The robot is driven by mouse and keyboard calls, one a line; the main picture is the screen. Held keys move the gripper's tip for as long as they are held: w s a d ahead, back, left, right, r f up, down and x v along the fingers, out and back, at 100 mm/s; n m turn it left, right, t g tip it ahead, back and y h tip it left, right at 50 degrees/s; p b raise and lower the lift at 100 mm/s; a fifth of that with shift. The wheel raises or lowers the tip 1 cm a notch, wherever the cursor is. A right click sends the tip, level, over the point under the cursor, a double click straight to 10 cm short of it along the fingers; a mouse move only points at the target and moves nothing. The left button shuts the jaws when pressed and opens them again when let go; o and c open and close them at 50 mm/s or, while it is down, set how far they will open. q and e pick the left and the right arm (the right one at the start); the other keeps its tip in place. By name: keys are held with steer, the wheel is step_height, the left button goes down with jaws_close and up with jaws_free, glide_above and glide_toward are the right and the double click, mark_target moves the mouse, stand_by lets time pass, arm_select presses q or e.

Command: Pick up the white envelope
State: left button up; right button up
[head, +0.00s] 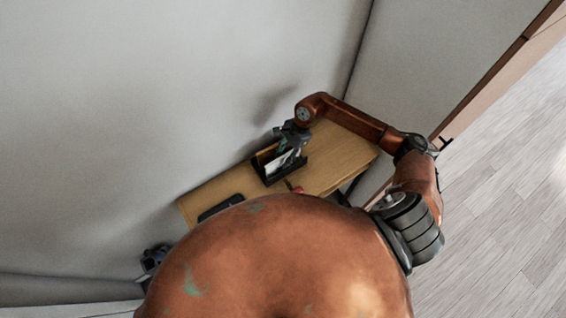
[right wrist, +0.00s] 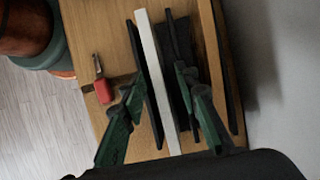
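The white envelope (head: 279,161) stands on edge in a black holder (head: 270,179) on the wooden table. In the right wrist view the envelope (right wrist: 152,50) is a long, thin white strip between dark panels of the holder (right wrist: 137,50). My right gripper (head: 290,141) is right above the holder. In the right wrist view its green fingers (right wrist: 160,82) are apart, one on each side of the envelope, with gaps. Whether the fingertips are down inside the holder is not clear. My left gripper (head: 153,258) is at the lower left, partly hidden by my body.
The wooden table (head: 338,160) stands against the grey wall (head: 130,110). A small red object (right wrist: 103,91) with a metal end lies beside the holder. A flat black object (head: 221,206) lies on the table's left part. Open floor (head: 500,220) is at the right.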

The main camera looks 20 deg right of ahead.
steer(key=shift+c, duration=0.6)
jaws_close()
